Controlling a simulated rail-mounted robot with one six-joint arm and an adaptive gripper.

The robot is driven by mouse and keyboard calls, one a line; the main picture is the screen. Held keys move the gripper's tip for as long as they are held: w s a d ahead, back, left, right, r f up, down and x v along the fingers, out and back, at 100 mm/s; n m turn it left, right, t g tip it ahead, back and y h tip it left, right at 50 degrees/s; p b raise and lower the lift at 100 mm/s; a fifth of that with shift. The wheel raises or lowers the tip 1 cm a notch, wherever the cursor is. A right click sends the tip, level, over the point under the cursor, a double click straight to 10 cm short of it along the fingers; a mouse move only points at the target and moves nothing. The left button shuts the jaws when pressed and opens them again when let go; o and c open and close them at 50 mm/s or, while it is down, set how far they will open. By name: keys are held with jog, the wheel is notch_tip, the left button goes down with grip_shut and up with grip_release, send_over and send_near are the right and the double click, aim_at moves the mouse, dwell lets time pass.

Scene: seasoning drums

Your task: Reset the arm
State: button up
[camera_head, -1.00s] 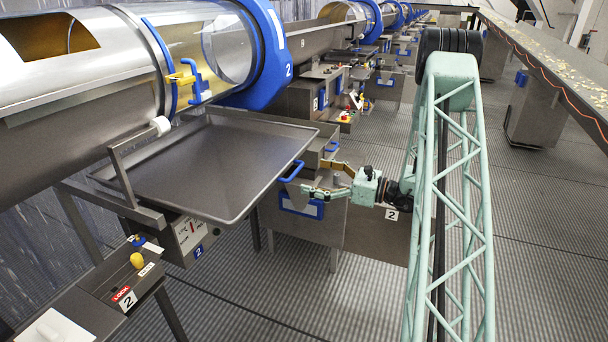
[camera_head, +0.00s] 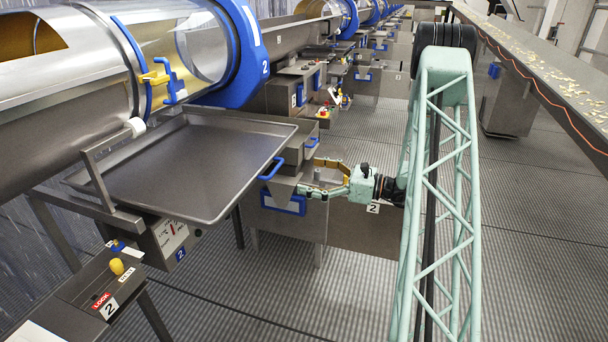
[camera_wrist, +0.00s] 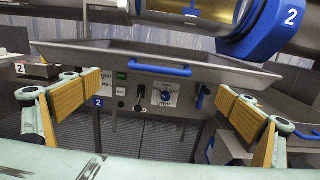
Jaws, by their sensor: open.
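My gripper (camera_head: 318,178) is open and empty, to the right of the grey tray (camera_head: 180,165) and close to its blue handle (camera_head: 272,169). In the wrist view, its two wood-coloured finger pads (camera_wrist: 158,107) stand wide apart. Between them, further off, are the tray's front with a blue handle (camera_wrist: 160,70) and the control panel (camera_wrist: 150,95) with a dial. My green lattice arm (camera_head: 440,200) reaches in from the right.
The metal drum with its blue ring (camera_head: 246,50) stands behind the tray. A lock post (camera_head: 105,290) with a yellow button is at lower left. A conveyor (camera_head: 550,70) runs along the right. The floor (camera_head: 270,290) in front is clear.

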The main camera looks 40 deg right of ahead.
dwell(0.3)
